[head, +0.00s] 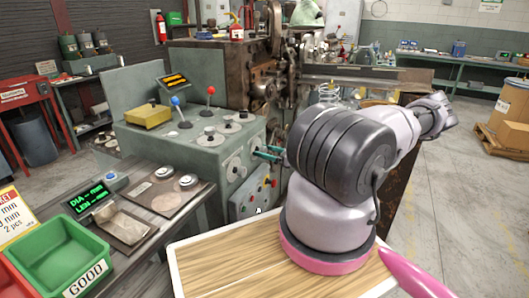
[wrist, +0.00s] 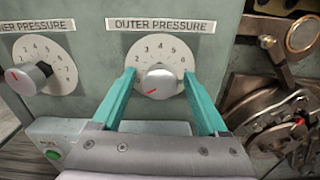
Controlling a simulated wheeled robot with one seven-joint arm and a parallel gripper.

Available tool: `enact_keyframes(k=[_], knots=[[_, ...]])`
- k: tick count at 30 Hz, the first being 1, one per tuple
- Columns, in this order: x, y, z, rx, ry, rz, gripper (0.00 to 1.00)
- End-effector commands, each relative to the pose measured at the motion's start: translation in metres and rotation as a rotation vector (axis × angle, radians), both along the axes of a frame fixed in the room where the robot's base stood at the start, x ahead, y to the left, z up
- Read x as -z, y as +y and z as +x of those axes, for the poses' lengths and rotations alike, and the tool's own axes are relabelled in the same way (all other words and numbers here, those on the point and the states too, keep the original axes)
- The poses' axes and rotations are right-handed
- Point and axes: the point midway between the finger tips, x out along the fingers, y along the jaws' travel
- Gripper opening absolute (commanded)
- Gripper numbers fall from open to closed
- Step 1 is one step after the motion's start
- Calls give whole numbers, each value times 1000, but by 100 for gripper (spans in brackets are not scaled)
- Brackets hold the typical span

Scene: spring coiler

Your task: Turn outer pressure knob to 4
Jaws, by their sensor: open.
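The outer pressure knob (wrist: 158,82) is a grey round knob on a pale numbered dial, under the label OUTER PRESSURE (wrist: 161,25). Its red mark points to the lower left, and the 4 is near the top of the dial. My gripper (wrist: 159,75) is open, its two teal fingers on either side of the knob, with visible gaps to it. In the head view my gripper (head: 265,153) reaches the front of the grey-green machine, and I cannot make out the outer knob clearly there.
The inner pressure knob (wrist: 32,78) sits close on the left. A metal lever mechanism (wrist: 280,120) stands close on the right. A box with a green button (wrist: 53,154) juts out at lower left. A wooden-topped surface (head: 225,270) lies in front of the machine.

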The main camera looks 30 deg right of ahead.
Motion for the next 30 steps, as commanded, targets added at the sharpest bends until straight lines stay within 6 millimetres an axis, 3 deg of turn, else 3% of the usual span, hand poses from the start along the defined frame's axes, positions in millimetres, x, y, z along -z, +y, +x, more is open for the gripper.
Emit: enact_keyframes(k=[6,8,12,13,23,30], knots=[[0,0,0,0,-1,-1,76],[0,0,0,0,-1,-1,57],[0,0,0,-1,-1,-1,4],[0,0,0,-1,-1,-1,0],[0,1,0,-3,25,30,0],[0,0,0,-2,112,142,0]])
